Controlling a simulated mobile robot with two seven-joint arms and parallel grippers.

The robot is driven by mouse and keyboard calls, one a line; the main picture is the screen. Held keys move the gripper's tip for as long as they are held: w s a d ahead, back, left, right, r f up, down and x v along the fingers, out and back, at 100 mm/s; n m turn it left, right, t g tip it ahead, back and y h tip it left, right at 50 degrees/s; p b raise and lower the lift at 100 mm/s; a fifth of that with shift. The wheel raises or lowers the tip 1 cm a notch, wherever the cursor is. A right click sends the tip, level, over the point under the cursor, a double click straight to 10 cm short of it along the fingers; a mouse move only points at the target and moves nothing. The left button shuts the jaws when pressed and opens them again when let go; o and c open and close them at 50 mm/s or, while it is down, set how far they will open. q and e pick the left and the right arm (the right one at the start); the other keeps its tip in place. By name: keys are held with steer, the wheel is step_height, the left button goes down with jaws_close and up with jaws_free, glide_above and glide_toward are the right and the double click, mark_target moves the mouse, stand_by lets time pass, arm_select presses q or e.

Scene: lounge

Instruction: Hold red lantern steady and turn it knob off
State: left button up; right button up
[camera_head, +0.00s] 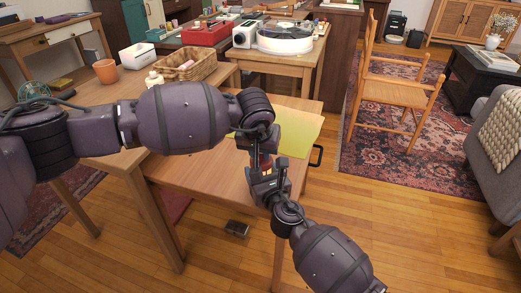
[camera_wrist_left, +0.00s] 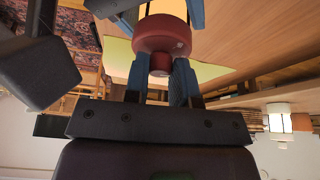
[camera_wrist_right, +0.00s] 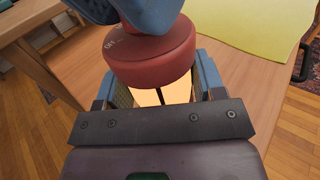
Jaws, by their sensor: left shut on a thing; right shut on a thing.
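The red lantern (camera_head: 262,164) is small and mostly hidden between my two grippers in the head view. In the left wrist view, its red disc (camera_wrist_left: 163,36) has a small red knob (camera_wrist_left: 160,63) between the blue fingers of my left gripper (camera_wrist_left: 160,78), which is shut on it. In the right wrist view, the disc (camera_wrist_right: 150,62) bears white lettering that looks like "OFF". A bright, pale yellow part (camera_wrist_right: 152,97) shows below it, between the fingers of my right gripper (camera_wrist_right: 165,90), which is shut on the lantern's body.
A wooden table (camera_head: 190,172) lies under my left arm, with a yellow sheet (camera_head: 300,135) on it. A wicker basket (camera_head: 187,66) stands behind. A wooden chair (camera_head: 395,92) is on the rug to the right. The wooden floor in front is mostly open.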

arm_select(q)
steer(key=n+y, duration=0.2)
steer(key=n, duration=0.4)
steer(key=shift+d, duration=0.15)
steer(key=n+y, duration=0.1)
steer(key=n, duration=0.3)
steer(key=shift+g+y, duration=0.3)
steer(key=shift+y, duration=0.1)
steer(key=shift+n, duration=0.4)
steer(key=o, duration=0.9)
steer(key=shift+o, duration=0.2)
steer(key=shift+d, duration=0.1)
steer(key=v, duration=1.2)
steer(key=shift+w, duration=0.15)
